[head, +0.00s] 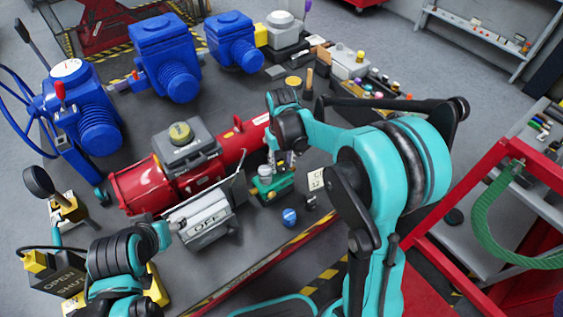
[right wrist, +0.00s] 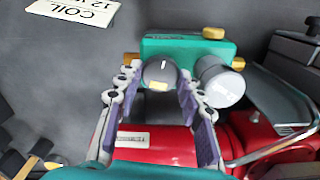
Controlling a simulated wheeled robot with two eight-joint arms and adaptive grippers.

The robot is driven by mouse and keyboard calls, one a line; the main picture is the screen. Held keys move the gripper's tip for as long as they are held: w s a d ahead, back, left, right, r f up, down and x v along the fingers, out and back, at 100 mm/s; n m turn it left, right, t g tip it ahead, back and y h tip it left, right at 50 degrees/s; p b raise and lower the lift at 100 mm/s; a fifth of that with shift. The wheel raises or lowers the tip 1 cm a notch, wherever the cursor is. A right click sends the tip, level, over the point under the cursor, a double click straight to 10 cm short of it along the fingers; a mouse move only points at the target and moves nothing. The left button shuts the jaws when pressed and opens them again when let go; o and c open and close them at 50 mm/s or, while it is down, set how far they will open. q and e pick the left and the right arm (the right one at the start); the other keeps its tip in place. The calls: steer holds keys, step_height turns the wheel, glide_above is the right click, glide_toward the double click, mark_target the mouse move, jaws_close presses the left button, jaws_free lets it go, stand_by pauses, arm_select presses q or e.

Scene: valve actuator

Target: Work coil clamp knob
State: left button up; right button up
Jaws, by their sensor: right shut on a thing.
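The green coil unit (head: 272,186) stands on the dark bench beside the red actuator cylinder. It also shows in the right wrist view (right wrist: 190,48), with brass fittings and a pale round cylinder (right wrist: 220,82) on it. A small dark grey rounded knob (right wrist: 160,74) is on the near side of the unit. My right gripper (right wrist: 158,82) has its two fingers on either side of this knob and is shut on it. In the head view my right gripper (head: 282,158) reaches down at the unit, hiding part of it. My left gripper (head: 163,236) is low at the left, its fingers unclear.
The red actuator (head: 135,188) lies left of the coil unit. A grey OFF box (head: 205,217) is in front of it, and a blue ball-like part (head: 290,216) lies nearby. Blue valve actuators (head: 163,55) stand behind. A red frame (head: 455,195) is at right.

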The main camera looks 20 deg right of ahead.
mark_target(282, 165)
steer(key=m, duration=1.3)
steer(key=shift+d+m, duration=0.1)
steer(key=shift+m, duration=0.2)
stand_by(0.4)
steer(key=o, duration=1.2)
steer(key=shift+c, duration=0.2)
step_height(282, 165, up, 12)
